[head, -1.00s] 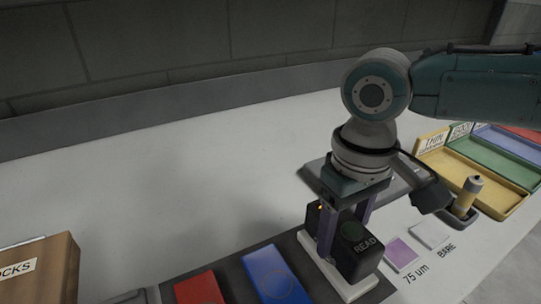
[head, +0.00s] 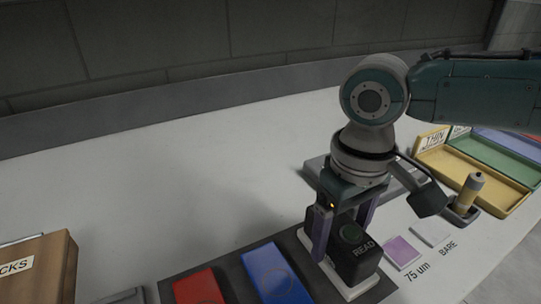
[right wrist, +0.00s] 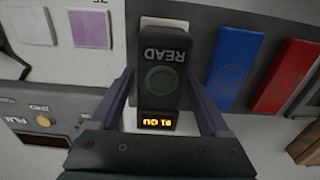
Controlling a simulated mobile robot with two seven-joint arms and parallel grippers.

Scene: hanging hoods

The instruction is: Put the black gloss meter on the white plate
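The black gloss meter (head: 356,262), with a round green button marked READ, stands on the white plate (head: 361,289). In the right wrist view the meter (right wrist: 162,85) shows a lit orange display, with the white plate (right wrist: 130,118) under it. My right gripper (head: 346,240) is open around the meter, one finger on each side. In the right wrist view a narrow gap shows beside the meter at each finger. My left gripper is not in view.
Blue (head: 274,273) and red (head: 199,287) panels lie left of the plate on a dark mat. Purple (head: 403,252) and bare squares lie right. A brown box (head: 45,275) is at left.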

